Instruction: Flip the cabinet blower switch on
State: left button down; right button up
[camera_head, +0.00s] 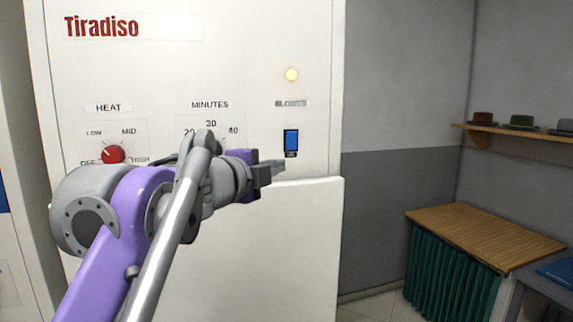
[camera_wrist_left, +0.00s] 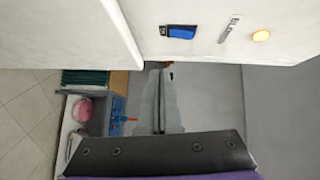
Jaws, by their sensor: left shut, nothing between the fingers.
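The blower switch (camera_head: 291,140) is a blue rocker in a dark frame on the white cabinet front (camera_head: 250,60), under a BLOWER label (camera_head: 291,103). It also shows in the left wrist view (camera_wrist_left: 180,32), above the fingers. A round yellow lamp (camera_head: 291,74) glows above the label. My left gripper (camera_head: 276,168) is just below and left of the switch in the head view and looks apart from it. Its fingers are shut together and empty, as the left wrist view also shows (camera_wrist_left: 160,76). Which way the rocker is tipped is too small to tell.
A red heat knob (camera_head: 113,154) is on the cabinet at left; my arm covers most of the minutes dial. A protruding white panel (camera_head: 300,240) lies below the switch. At right are a wooden-topped counter (camera_head: 480,236) and a shelf (camera_head: 510,133) with hats.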

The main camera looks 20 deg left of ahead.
pick_arm(q)
jog(key=v, duration=0.2)
jog(key=shift+s+f, duration=0.1)
jog(key=shift+s, duration=0.25)
jog(key=shift+w, duration=0.1)
jog(key=s+a+f+n+g+y, duration=0.3)
jog(key=f+n, duration=0.4)
jog(key=f, duration=0.6)
jog(key=s+a+f+n+g+y, duration=0.1)
jog(key=s+a+f+n+y, duration=0.25)
jog(key=f+n, duration=0.65)
jog(key=s+d+f+g+h, duration=0.1)
jog(key=s+d+f+g, duration=0.1)
jog(key=s+f, duration=0.4)
jog(key=s+d+f+n+g+h, duration=0.1)
jog(key=s+f, duration=0.5)
jog(key=f, duration=0.9)
jog(key=s+d+f+n+g+h, duration=0.1)
jog(key=s+d+f+g, duration=0.3)
jog(key=f, duration=0.7)
jog(key=shift+s+d, duration=0.7)
jog(key=shift+s, duration=0.45)
